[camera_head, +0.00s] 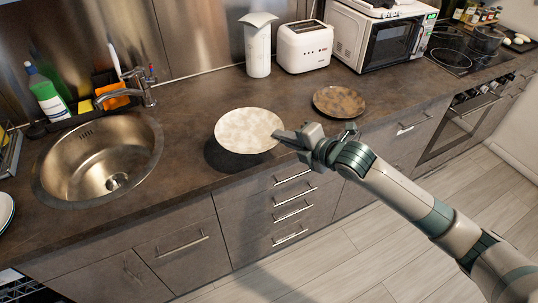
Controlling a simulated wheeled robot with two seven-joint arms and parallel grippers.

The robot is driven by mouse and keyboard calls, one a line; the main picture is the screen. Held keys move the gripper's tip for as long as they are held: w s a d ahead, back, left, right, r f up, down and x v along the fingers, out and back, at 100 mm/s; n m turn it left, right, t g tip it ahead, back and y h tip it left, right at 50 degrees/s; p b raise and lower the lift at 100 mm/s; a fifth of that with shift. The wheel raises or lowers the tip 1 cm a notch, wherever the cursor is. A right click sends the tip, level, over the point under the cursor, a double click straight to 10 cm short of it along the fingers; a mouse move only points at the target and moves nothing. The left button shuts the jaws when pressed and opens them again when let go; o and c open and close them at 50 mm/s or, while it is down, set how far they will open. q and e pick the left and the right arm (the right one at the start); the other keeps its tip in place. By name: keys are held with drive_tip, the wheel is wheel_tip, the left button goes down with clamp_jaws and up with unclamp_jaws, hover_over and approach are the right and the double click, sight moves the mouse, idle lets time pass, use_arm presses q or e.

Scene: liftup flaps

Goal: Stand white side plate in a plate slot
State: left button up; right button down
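The white side plate (247,129) is round, with faint mottling, and is roughly level above the counter front, right of the sink. A dark shadow lies below and left of it, so it looks raised off the counter. My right gripper (283,135) reaches in from the right, its fingers at the plate's right rim. It looks shut on that rim, though the far finger is partly hidden. My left gripper is not in view. No plate slot can be made out clearly; a rack-like object (10,152) is cut off at the left edge.
A brown plate (339,102) lies on the counter right of the white plate. The sink (99,165), tap (142,88) and green bottle (47,95) are at left. A toaster (304,47) and microwave (379,38) stand behind. White dishes (5,211) show at the left edge.

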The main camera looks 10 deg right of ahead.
drive_tip(key=d+r, duration=0.1)
drive_tip(key=w+d+r, duration=0.1)
drive_tip(key=d, duration=0.1)
drive_tip(key=shift+w+b, duration=0.15)
drive_tip(key=shift+b, duration=0.2)
drive_tip(key=shift+r, duration=0.1)
drive_tip(key=s+d+r+m+t+h, duration=0.1)
drive_tip(key=s+d+r+m+h, duration=0.1)
drive_tip(key=r, duration=0.6)
drive_tip(key=s+d+r+m+t+h, duration=0.1)
drive_tip(key=s+r+m+h, duration=0.3)
drive_tip(key=r, duration=0.4)
drive_tip(key=shift+d+r+m+h, duration=0.3)
drive_tip(key=shift+d+h, duration=0.05)
drive_tip(key=shift+h, duration=0.25)
drive_tip(key=shift+w+d, duration=0.1)
